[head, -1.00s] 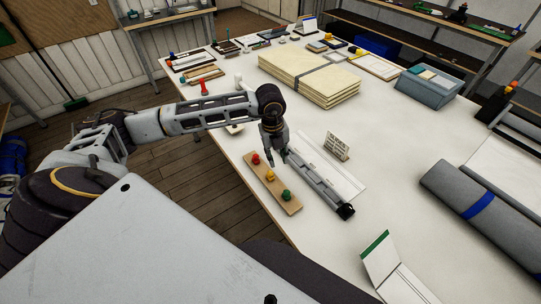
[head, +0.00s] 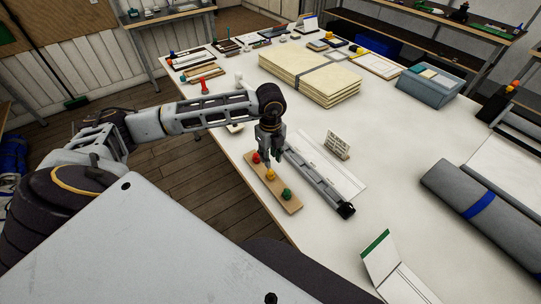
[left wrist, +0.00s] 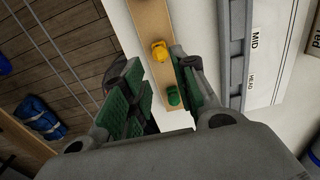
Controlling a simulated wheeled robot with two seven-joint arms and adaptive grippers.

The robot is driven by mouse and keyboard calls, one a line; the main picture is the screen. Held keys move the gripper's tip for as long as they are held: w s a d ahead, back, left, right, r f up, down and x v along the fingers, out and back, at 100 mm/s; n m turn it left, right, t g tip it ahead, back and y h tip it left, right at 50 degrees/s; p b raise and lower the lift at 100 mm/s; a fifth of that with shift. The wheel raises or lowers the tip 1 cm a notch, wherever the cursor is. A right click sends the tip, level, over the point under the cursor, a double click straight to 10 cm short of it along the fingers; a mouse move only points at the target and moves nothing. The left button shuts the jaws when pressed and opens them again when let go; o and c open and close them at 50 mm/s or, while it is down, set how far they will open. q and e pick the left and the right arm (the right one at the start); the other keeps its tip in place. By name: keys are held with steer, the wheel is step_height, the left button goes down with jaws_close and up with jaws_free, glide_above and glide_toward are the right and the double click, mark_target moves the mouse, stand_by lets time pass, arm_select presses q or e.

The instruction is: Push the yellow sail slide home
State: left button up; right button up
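The yellow sail slide (head: 270,175) stands on a wooden board (head: 293,209) between a red slide (head: 255,157) and a green slide (head: 287,194). My left gripper (head: 270,159) points down over the board, close to the yellow and red slides. In the left wrist view the green-padded fingers (left wrist: 160,80) are apart with nothing gripped; the yellow slide (left wrist: 159,50) and green slide (left wrist: 173,96) show in the gap. The grey grooved spar (head: 320,182), with a black end, lies right of the board. My right gripper is not in view.
A white strip (head: 345,180) lies along the spar; its wrist-view labels read MID and HEAD. A small sign (head: 337,146) stands behind it. Folded cream cloth (head: 310,80) and a grey roll with a blue band (head: 465,193) are farther off. The table between is clear.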

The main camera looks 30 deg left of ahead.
mark_target(270, 171)
arm_select(q)
steer(key=shift+f+b, duration=1.3)
steer(key=shift+f, duration=1.1)
steer(key=shift+f+b, duration=1.25)
steer(key=shift+f, duration=0.2)
jaws_close()
steer(key=shift+r+p, duration=1.1)
steer(key=shift+r, duration=0.95)
